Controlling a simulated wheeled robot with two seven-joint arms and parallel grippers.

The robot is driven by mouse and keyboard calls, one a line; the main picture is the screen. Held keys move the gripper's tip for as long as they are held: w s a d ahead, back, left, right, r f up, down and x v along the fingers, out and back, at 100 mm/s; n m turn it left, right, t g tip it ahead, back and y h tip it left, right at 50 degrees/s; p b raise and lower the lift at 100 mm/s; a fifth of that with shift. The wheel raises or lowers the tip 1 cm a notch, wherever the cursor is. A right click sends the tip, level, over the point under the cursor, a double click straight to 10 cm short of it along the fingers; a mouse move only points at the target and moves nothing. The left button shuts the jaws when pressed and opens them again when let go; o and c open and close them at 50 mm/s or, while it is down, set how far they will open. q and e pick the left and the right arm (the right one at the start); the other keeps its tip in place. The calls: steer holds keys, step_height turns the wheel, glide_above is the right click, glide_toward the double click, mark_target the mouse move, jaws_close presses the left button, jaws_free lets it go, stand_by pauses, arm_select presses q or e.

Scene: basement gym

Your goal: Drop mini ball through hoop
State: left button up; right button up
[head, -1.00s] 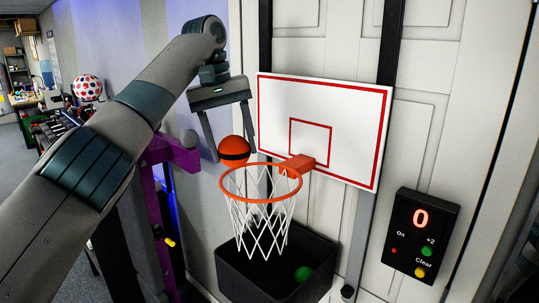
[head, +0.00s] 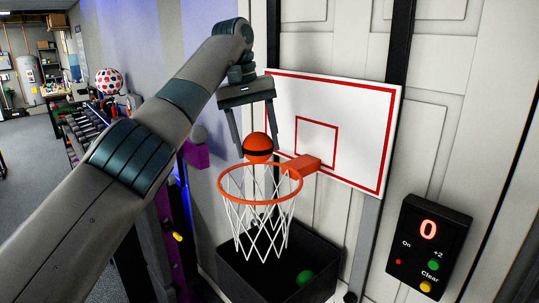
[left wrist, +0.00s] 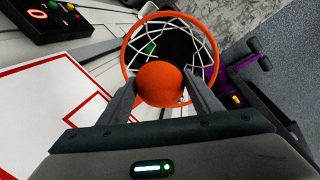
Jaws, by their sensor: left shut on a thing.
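The orange mini ball (head: 258,147) with a dark band is held between the fingers of my left gripper (head: 257,149). In the head view it shows just above the back part of the orange hoop (head: 224,187). In the left wrist view the ball (left wrist: 160,84) sits between the two fingers of my left gripper (left wrist: 162,92), and it overlaps the near part of the hoop (left wrist: 127,62). The white net (head: 262,225) hangs below the rim. The white backboard (head: 345,120) with red lines is behind and to the right. My right gripper is not in view.
A dark bin (head: 240,275) stands below the net with a green ball (head: 305,278) in it. A scoreboard (head: 427,247) on the right reads 0. A purple rack (head: 196,155) and a red-spotted white ball (head: 109,81) are at left.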

arm_select(q)
steer(key=shift+w+a+f, duration=0.1)
steer(key=shift+w+f, duration=0.1)
steer(key=shift+w, duration=0.2)
steer(key=shift+s+r, duration=0.15)
steer(key=shift+s, duration=0.1)
steer(key=shift+w+d+f+b, duration=0.15)
steer(key=shift+f+b, duration=0.2)
steer(key=shift+f, duration=0.25)
steer(key=shift+s+d+f+b, duration=0.1)
steer(key=shift+f+b, duration=0.2)
steer(key=shift+f, duration=0.25)
steer(key=shift+w, duration=0.1)
steer(key=o, duration=1.1)
